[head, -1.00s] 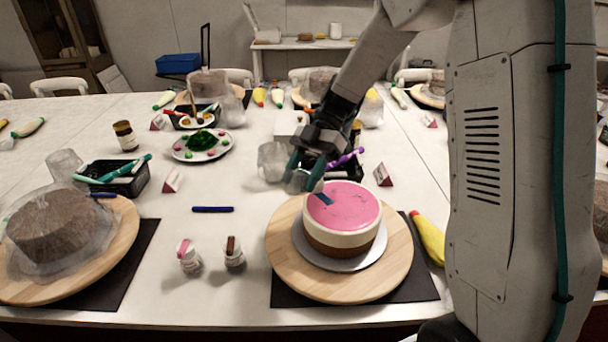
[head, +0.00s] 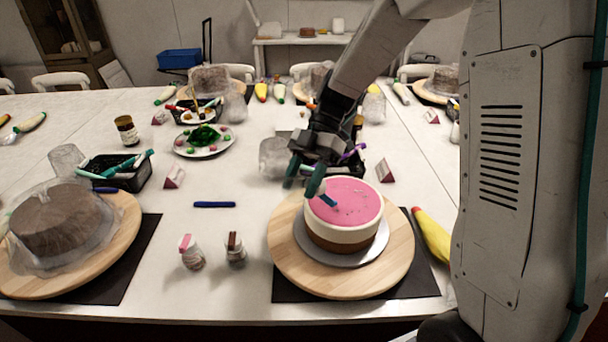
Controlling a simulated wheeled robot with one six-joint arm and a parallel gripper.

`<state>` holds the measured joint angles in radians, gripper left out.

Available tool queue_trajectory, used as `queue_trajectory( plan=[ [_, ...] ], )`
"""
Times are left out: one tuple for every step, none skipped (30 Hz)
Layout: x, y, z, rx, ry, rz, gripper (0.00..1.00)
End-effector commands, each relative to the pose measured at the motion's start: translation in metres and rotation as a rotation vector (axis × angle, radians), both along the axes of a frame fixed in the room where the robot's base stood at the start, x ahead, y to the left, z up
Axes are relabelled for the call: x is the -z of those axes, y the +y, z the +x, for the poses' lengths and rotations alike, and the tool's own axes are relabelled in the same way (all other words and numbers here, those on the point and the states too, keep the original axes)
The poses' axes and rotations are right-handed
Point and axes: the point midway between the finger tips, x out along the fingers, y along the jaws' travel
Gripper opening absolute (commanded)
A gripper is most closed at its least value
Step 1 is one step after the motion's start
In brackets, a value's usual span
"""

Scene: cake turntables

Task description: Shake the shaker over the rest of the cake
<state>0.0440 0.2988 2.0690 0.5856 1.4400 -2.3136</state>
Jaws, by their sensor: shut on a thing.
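The cake (head: 345,224) has a pink top, a white band and a brown base, and sits on a grey board on a wooden turntable (head: 290,265). A few dark specks show on the pink top. My gripper (head: 312,182) is over the cake's back left edge, shut on a shaker (head: 328,200). Only the shaker's blue end shows clearly, tilted down toward the pink top; the teal fingers hide most of its body. I cannot tell whether it touches the cake. Two other shakers, pink-capped (head: 192,256) and brown-capped (head: 236,252), stand upright left of the turntable.
A blue pen (head: 214,204) lies left of the cake. A clear cup (head: 274,158) and a small sign (head: 384,171) stand behind it. A yellow piping bag (head: 431,236) lies to the right. A wrapped brown cake (head: 62,218) sits at left.

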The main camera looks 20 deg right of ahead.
Motion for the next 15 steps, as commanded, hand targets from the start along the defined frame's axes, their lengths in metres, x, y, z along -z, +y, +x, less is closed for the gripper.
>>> queue_trajectory(
  plan=[
    [0.0, -0.0015, 0.0014, 0.0, 0.0, 0.001, 0.17],
    [0.0001, -0.0026, 0.0023, 0.0, 0.0, 0.001, 0.17],
    [0.0002, -0.0042, 0.0037, 0.0, 0.001, 0.002, 0.17],
    [0.0002, -0.0052, 0.0044, 0.0, 0.003, 0.003, 0.17],
    [0.0001, -0.0056, 0.0047, 0.001, 0.004, 0.006, 0.17],
    [-0.0003, -0.006, 0.0048, 0.0, 0.008, 0.013, 0.17],
    [-0.0005, -0.0064, 0.0049, 0.0, 0.01, 0.02, 0.17],
    [-0.0008, -0.0069, 0.0052, -0.001, 0.014, 0.029, 0.17],
    [-0.0016, -0.0077, 0.0054, 0.0, 0.02, 0.043, 0.17],
    [-0.0023, -0.0081, 0.0056, 0.0, 0.025, 0.054, 0.17],
    [-0.0029, -0.0083, 0.0059, 0.0, 0.03, 0.064, 0.17],
    [-0.0035, -0.0086, 0.0062, 0.001, 0.033, 0.075, 0.17],
    [-0.0039, -0.0087, 0.0061, 0.0, 0.035, 0.08, 0.17],
    [-0.0041, -0.0087, 0.006, 0.0, 0.036, 0.083, 0.17],
    [-0.0043, -0.0086, 0.0059, -0.002, 0.036, 0.083, 0.17]
  ],
)
